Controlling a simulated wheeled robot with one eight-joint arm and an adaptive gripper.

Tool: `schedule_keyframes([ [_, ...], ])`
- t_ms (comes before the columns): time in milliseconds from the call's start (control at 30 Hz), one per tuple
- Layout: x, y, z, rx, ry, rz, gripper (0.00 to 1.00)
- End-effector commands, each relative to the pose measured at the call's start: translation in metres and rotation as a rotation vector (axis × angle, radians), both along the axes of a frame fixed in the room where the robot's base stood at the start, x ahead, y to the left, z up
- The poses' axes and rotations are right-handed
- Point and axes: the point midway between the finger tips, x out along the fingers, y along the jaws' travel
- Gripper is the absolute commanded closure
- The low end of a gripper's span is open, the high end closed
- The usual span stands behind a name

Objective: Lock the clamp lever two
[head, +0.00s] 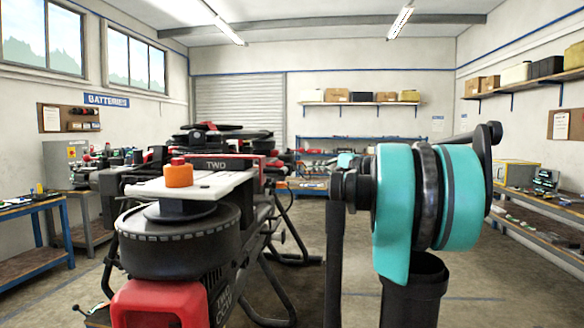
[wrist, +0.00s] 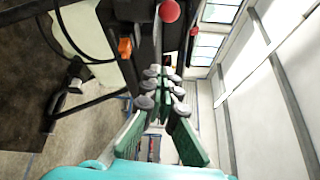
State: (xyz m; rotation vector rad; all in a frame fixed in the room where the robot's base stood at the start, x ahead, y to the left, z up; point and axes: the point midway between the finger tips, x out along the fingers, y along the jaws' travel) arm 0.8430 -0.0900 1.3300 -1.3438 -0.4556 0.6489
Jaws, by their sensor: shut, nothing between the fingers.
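The drone's arm marked TWO (head: 216,164) is in the middle left of the head view, behind an orange cap (head: 178,175) on a white plate. I cannot clearly pick out clamp lever two there. In the wrist view a red ball-shaped knob (wrist: 168,11), perhaps the lever's end, shows at the top, beyond my fingertips. The orange cap also shows in the wrist view (wrist: 124,47), left of the fingers. My gripper (wrist: 163,72) is shut and empty, pointing toward the dark drone body. I cannot tell whether its tips touch anything.
A black round motor (head: 180,240) with a red part below it stands in the front left. A blue workbench (head: 38,240) is at the left, and shelves line the right wall. Black drone legs stand on the floor. My teal arm blocks the right middle of the head view.

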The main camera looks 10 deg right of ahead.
Motion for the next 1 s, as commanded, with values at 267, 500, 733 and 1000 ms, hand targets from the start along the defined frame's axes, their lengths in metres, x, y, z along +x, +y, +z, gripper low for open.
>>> schedule_keyframes([
  [267,0.024,0.023,-0.002,0.000,0.000,0.004,1.00],
  [500,0.057,0.053,-0.005,0.000,0.000,0.004,1.00],
  [733,0.063,0.073,-0.004,0.000,0.001,0.001,1.00],
  [1000,0.042,0.084,0.000,0.000,0.001,0.001,1.00],
])
